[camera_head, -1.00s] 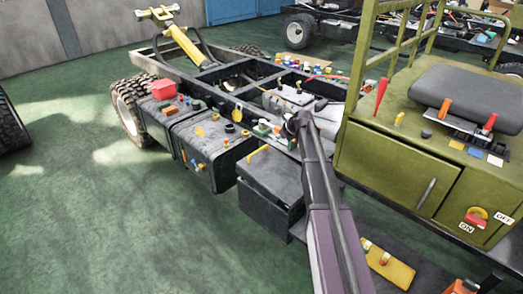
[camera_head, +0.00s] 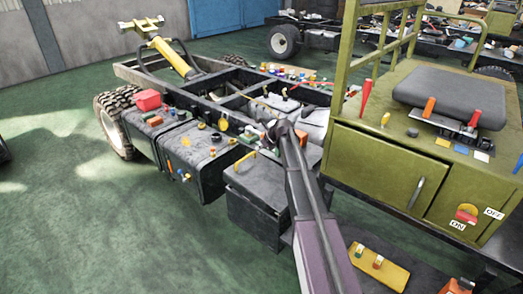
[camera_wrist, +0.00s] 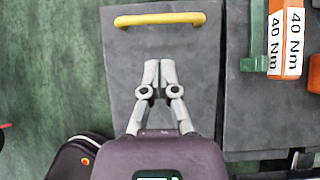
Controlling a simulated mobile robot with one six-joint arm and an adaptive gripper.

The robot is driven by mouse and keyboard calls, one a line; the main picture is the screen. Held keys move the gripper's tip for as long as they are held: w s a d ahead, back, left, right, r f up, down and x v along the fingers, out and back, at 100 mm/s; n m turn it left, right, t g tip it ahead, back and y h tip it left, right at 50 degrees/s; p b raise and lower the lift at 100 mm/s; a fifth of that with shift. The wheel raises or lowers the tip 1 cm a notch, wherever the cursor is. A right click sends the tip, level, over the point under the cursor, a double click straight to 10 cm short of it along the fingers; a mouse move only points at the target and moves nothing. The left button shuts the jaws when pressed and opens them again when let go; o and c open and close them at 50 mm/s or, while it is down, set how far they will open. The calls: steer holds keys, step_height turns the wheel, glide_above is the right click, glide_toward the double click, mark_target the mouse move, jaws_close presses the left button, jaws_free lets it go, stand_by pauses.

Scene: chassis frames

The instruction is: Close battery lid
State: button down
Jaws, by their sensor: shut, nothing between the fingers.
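The grey battery lid (camera_head: 268,180), with a yellow handle (camera_head: 243,160) along one edge, lies roughly flat over a dark box (camera_head: 256,216) beside the truck frame. I cannot tell whether a gap remains under it. In the wrist view, the lid (camera_wrist: 188,55) fills the middle, with the handle (camera_wrist: 160,19) at the top. My gripper (camera_wrist: 159,64) is over the lid, its fingers shut and empty, pointing toward the handle but apart from it in the picture. In the head view my arm reaches up past the lid's right side; the fingers cannot be made out.
A second grey surface (camera_wrist: 262,115) lies right of the lid, carrying an orange block (camera_wrist: 287,40) marked "40 Nm" and a green piece (camera_wrist: 258,40). A green cabinet (camera_head: 375,172) stands right of my arm. The floor (camera_head: 90,235) at left is clear.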

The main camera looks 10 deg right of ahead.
steer(key=b, duration=0.7)
glide_above(250, 166)
steer(key=shift+s+a+f, duration=0.1)
steer(key=shift+a+f, duration=0.05)
steer(key=shift+f, duration=3.65)
